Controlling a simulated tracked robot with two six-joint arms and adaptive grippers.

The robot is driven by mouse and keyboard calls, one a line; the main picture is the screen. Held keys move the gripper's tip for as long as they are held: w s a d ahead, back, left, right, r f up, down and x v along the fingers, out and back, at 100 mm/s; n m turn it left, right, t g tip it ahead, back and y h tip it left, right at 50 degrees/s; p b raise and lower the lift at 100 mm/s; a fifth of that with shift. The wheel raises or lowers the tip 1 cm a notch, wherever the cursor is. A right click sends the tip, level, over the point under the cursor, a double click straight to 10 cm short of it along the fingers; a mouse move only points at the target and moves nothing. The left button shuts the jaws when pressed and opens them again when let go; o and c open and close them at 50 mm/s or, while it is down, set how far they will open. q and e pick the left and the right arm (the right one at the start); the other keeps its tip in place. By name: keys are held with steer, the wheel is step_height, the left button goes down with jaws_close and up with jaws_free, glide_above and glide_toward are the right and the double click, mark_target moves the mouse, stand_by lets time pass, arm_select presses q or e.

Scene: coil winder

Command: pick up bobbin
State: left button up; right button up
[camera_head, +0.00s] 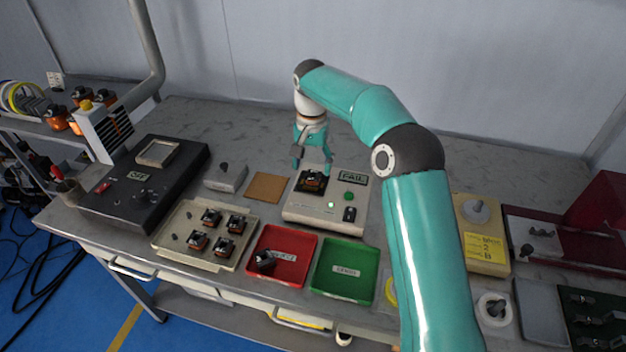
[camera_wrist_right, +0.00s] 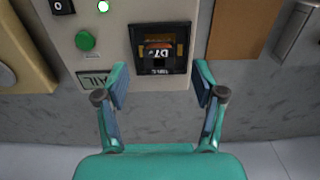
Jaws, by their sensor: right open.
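A bobbin (camera_head: 312,180) with dark ends and an orange winding sits in the dark square nest of the beige tester (camera_head: 325,209), whose display reads FAIL. The bobbin also shows in the right wrist view (camera_wrist_right: 159,50), inside the black recess. My right gripper (camera_head: 312,170) is above the rear of the tester, pointing down. In the right wrist view its two fingers (camera_wrist_right: 162,80) are spread, with nothing between the tips, a little short of the bobbin. My left gripper is not in either view.
A beige tray (camera_head: 165,241) holds several bobbins. A red bin (camera_head: 299,285) has a dark part in it; the green bin (camera_head: 343,270) looks empty. A black box (camera_head: 118,205) stands left, a brown pad (camera_head: 266,187) beside the tester. The back of the bench is clear.

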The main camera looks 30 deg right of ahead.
step_height(320, 180, down, 5)
steer(key=shift+s+r, duration=0.1)
steer(key=shift+a, duration=0.1)
jaws_close()
stand_by(0.4)
steer(key=shift+r, duration=0.55)
step_height(320, 180, up, 12)
steer(key=p, duration=0.2)
step_height(320, 180, up, 7)
steer(key=p, duration=0.3)
glide_above(312, 178)
steer(key=shift+f, duration=0.1)
